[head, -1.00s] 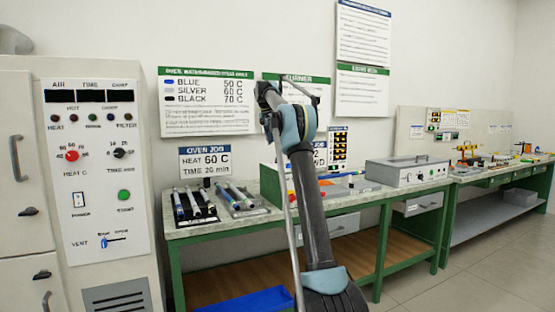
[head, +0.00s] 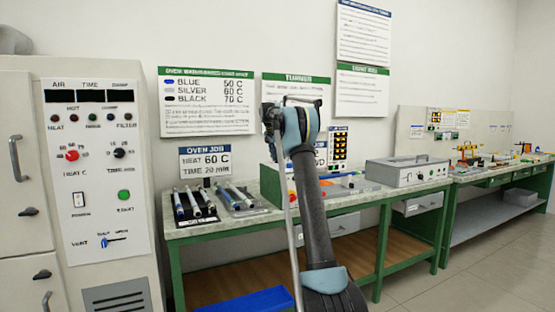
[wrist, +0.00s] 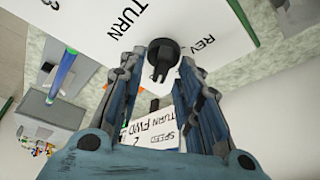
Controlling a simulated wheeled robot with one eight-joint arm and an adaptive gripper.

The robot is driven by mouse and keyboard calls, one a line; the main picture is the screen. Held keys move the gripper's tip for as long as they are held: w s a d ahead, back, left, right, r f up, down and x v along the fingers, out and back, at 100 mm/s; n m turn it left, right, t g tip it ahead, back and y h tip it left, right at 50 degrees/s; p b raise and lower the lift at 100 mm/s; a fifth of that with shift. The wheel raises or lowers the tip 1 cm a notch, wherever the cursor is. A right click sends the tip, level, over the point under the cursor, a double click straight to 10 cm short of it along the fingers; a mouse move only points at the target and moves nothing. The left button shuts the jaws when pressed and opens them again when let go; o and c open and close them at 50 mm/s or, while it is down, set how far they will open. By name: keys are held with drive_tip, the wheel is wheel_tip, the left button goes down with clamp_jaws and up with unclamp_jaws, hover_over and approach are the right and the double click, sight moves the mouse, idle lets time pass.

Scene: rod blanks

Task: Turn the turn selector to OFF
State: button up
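The turn selector is a black knob (wrist: 162,58) on a white panel (wrist: 105,22) in the wrist view. The words TURN and REV are printed beside it, rotated in the picture. My gripper (wrist: 159,72) is open, with one blue finger on each side of the knob and gaps visible between. I cannot tell how deep the fingertips reach, nor exactly which mark the knob points to. In the head view my arm hides the selector and most of the turner, whose green-edged side (head: 270,184) shows on the bench.
The workbench (head: 225,228) holds a rack of rods (head: 193,204) at left and a grey box with a handle (head: 406,171) at right. A white oven cabinet (head: 98,150) stands at far left. A speed and turn sign (wrist: 152,135) shows between the fingers.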

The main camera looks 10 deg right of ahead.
drive_tip(key=c, duration=0.7)
drive_tip(key=shift+a, duration=0.2)
drive_tip(key=shift+d, duration=0.15)
drive_tip(key=shift+c, duration=0.2)
drive_tip(key=shift+n, duration=0.3)
drive_tip(key=shift+d+n+t, duration=0.1)
drive_tip(key=shift+n+t, duration=0.2)
drive_tip(key=shift+n, duration=0.2)
drive_tip(key=n+y, duration=0.1)
drive_tip(key=n, duration=0.2)
drive_tip(key=shift+t+y, duration=0.3)
drive_tip(key=n+y, duration=0.1)
drive_tip(key=n, duration=0.3)
drive_tip(key=shift+w+n+y, duration=0.1)
drive_tip(key=shift+n+y, duration=0.7)
drive_tip(key=shift+n, duration=0.7)
